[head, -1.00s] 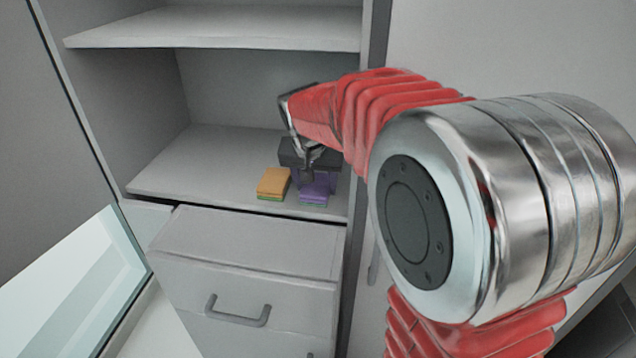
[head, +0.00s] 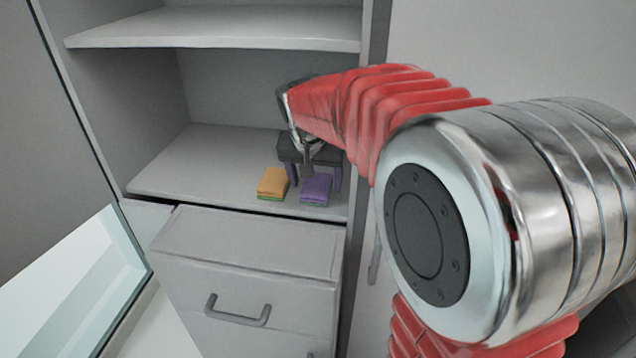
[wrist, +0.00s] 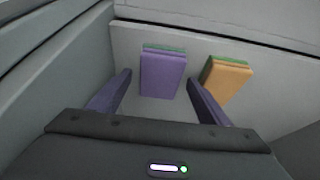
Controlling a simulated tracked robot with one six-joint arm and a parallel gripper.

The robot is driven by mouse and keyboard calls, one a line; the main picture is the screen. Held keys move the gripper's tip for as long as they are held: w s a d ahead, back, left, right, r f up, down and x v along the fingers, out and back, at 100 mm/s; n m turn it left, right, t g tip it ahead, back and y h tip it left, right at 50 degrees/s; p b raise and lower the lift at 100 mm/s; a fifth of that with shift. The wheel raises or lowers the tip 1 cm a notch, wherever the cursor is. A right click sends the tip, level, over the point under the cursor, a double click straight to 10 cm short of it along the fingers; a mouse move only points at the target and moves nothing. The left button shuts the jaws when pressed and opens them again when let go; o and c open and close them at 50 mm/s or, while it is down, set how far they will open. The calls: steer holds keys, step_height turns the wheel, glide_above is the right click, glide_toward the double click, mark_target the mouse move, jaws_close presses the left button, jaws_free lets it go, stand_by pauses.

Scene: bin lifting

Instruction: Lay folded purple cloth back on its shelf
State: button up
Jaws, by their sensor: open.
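The folded purple cloth (head: 316,189), with a green layer under it, lies flat on the lower shelf (head: 190,165) near its front edge, at the right. It also shows in the wrist view (wrist: 163,74), beyond and between the fingers. My gripper (head: 315,178) is open, just behind and above the cloth in the head view. In the wrist view its two purple fingers (wrist: 158,98) are spread to either side, and nothing is held between them.
An orange folded cloth (head: 273,182) with a green layer lies just left of the purple one. An upper shelf (head: 215,27) is above. Drawers (head: 245,265) are below, and a glass door (head: 85,285) stands at the left. The shelf's left part is clear.

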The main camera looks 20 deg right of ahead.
steer(key=v, duration=1)
steer(key=shift+r, duration=0.15)
steer(key=s+a+f+n+y, duration=0.1)
steer(key=s+a+f+n, duration=0.1)
steer(key=s, duration=0.5)
steer(key=s+a+f+n+t, duration=0.1)
steer(key=s+a+f+n, duration=0.1)
steer(key=s, duration=0.5)
steer(key=s+a+f+n+y, duration=0.1)
steer(key=s+a+f, duration=0.3)
steer(key=s, duration=0.4)
steer(key=shift+f+n+t+y, duration=0.3)
steer(key=shift+f+n+t, duration=0.1)
steer(key=shift+n, duration=0.5)
